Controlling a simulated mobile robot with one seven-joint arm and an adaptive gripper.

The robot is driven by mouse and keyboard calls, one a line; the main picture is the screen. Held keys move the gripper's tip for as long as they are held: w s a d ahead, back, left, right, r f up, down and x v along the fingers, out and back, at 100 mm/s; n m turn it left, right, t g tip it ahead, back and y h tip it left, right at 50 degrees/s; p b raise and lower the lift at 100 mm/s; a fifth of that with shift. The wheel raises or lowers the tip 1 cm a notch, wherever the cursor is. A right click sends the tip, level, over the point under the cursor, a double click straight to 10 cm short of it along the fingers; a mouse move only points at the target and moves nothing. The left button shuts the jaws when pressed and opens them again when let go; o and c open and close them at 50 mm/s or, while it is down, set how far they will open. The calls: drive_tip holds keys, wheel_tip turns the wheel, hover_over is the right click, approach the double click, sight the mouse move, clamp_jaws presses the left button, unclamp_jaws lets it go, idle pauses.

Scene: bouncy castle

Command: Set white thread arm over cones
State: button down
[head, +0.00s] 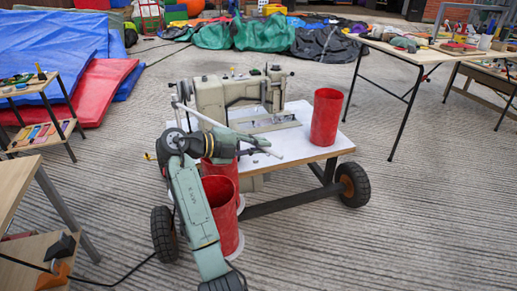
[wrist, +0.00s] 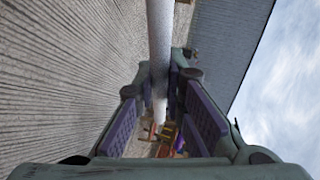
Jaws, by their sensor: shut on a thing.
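The white thread arm (head: 228,128) is a long thin bar, sloping from beside the sewing machine down to the right over the table. My gripper (head: 255,143) is shut on it near its lower right part. In the wrist view the white bar (wrist: 160,45) runs between the two fingers of my gripper (wrist: 164,90). One red cone (head: 326,117), shaped like a cylinder, stands upright on the table's right side. Another red cone (head: 227,235) stands low at the front left, and a red cone (head: 220,171) behind it is partly hidden by my arm.
The beige sewing machine (head: 225,97) stands on a white wheeled table (head: 312,151). A shelf (head: 38,88) and a wooden table (head: 14,185) are at the left. Another table (head: 395,50) is at the right. Bare ridged floor lies between.

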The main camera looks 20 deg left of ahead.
drive_tip(key=shift+s+a, duration=0.15)
drive_tip(key=shift+s, duration=0.1)
drive_tip(key=c, duration=1.9)
unclamp_jaws()
drive_tip(key=shift+s+a, duration=0.1)
drive_tip(key=shift+c, duration=0.2)
drive_tip(key=o, duration=0.3)
drive_tip(key=v, duration=1.1)
drive_tip(key=shift+s+a+r, duration=0.15)
drive_tip(key=shift+a+r, duration=0.05)
drive_tip(key=shift+a, duration=0.1)
